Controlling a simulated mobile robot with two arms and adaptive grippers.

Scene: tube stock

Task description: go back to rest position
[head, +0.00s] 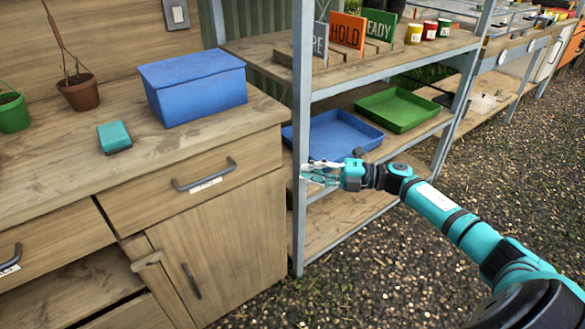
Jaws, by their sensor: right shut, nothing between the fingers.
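My right gripper (318,172) is at the end of the teal arm that comes in from the lower right. It is shut and holds nothing. In the picture it lies in front of the shelf rack's front left post (299,215) and the blue tray's near edge. I cannot tell whether it touches either of them. My left gripper is not in view.
A wooden cabinet (215,225) bears a blue box (195,88), a teal sponge (114,137) and a plant pot (79,92). The rack holds a blue tray (335,133) and a green tray (398,108). Gravel floor (400,275) is open at the right.

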